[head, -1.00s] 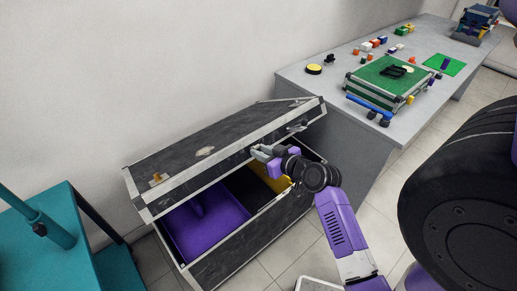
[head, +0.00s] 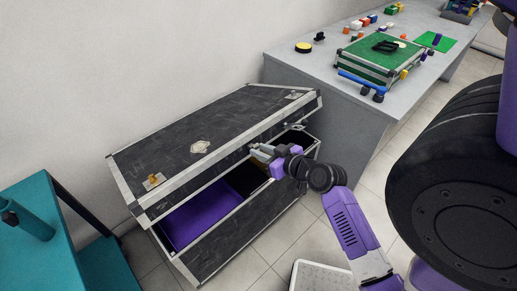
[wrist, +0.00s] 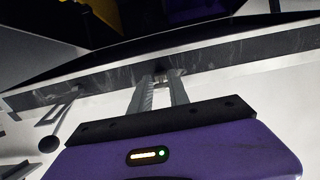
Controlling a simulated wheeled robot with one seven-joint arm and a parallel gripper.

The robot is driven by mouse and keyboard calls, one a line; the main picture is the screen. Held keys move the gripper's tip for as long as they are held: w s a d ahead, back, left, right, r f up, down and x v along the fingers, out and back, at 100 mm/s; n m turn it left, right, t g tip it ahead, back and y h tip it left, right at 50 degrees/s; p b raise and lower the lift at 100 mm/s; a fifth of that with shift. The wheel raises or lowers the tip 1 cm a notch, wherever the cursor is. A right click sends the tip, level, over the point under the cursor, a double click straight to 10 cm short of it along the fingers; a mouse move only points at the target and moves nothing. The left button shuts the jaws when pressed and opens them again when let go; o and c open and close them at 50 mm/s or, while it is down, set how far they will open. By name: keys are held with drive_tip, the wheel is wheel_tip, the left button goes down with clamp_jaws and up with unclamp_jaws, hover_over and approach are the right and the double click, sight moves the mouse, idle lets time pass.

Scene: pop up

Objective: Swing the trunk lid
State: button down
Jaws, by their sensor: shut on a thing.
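The black trunk with metal edging (head: 218,250) stands on the floor against the wall. Its lid (head: 215,132) is partly open and tilted, with a gap along the front showing a purple interior (head: 200,215). In the wrist view my gripper's two fingers (wrist: 160,82) close on a small metal piece at the lid's light metal edge (wrist: 215,82). The exact shape of the held piece is hidden between the fingertips.
A grey table (head: 345,85) with a green-topped case (head: 382,58) and small coloured blocks stands behind and to the right. A teal stand (head: 50,215) is at the left. A large black wheel-like thing (head: 450,200) fills the right.

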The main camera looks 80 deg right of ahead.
drive_tip(key=shift+s+f, duration=0.15)
drive_tip(key=s+a+f+b, duration=0.1)
drive_tip(key=s+f+b, duration=0.1)
drive_tip(key=f+b, duration=0.5)
drive_tip(key=s+a+f+b, duration=0.1)
drive_tip(key=s+f+b, duration=0.1)
drive_tip(key=f+b, duration=0.5)
drive_tip(key=shift+a+f, duration=0.35)
idle(0.6)
drive_tip(key=shift+s, duration=0.1)
drive_tip(key=f+b, duration=0.4)
drive_tip(key=shift+s+a+f, duration=0.1)
drive_tip(key=shift+s+a, duration=0.05)
drive_tip(key=shift+s, duration=0.05)
drive_tip(key=c, duration=1.2)
unclamp_jaws()
drive_tip(key=shift+o, duration=0.2)
